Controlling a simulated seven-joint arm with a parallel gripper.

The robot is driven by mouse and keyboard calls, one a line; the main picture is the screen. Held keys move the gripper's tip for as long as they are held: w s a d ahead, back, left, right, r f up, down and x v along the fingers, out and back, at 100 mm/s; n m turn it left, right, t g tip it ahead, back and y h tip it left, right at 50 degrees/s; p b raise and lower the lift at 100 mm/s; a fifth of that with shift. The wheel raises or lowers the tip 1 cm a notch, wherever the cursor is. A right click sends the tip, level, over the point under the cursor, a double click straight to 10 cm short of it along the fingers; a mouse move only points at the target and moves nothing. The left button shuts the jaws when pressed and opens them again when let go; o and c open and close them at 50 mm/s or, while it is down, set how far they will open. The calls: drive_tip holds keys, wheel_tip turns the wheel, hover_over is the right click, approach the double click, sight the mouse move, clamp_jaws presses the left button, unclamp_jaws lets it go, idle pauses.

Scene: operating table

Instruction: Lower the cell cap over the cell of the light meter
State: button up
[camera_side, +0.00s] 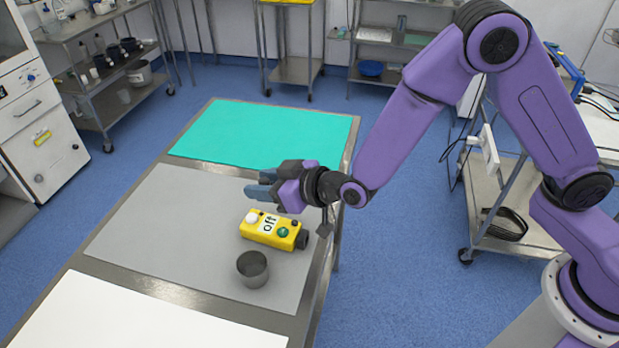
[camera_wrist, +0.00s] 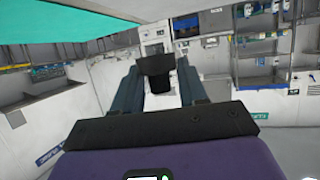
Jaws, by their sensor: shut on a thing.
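The light meter (camera_side: 272,231) is a yellow box lying on the grey mat, with an "Off" label, a green button and a black end. Its white domed cell (camera_side: 251,217) is uncovered at the left end. My gripper (camera_side: 262,184) is level above the mat, up and slightly right of the cell in the side view, apart from the meter. In the wrist view, my gripper (camera_wrist: 157,72) is shut on a dark piece, apparently the cell cap (camera_wrist: 155,64), wider at its far end. The side view does not show the cap clearly.
A dark grey open cup (camera_side: 253,270) stands just in front of the meter. The metal table (camera_side: 155,291) also bears a green cloth (camera_side: 265,132) at the back and a white sheet (camera_side: 130,318) at the front. The grey mat (camera_side: 160,230) is clear to the left.

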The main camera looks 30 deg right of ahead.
sight(253, 216)
drive_tip(key=a, duration=0.1)
drive_tip(key=w+a, duration=0.1)
drive_tip(key=a, duration=0.1)
drive_tip(key=shift+w+a+f, duration=0.1)
drive_tip(key=shift+w+f, duration=0.15)
drive_tip(key=shift+w, duration=0.1)
drive_tip(key=shift+f, duration=3.15)
drive_tip(key=o, duration=1.1)
drive_tip(key=shift+s, duration=0.1)
drive_tip(key=v, duration=1.7)
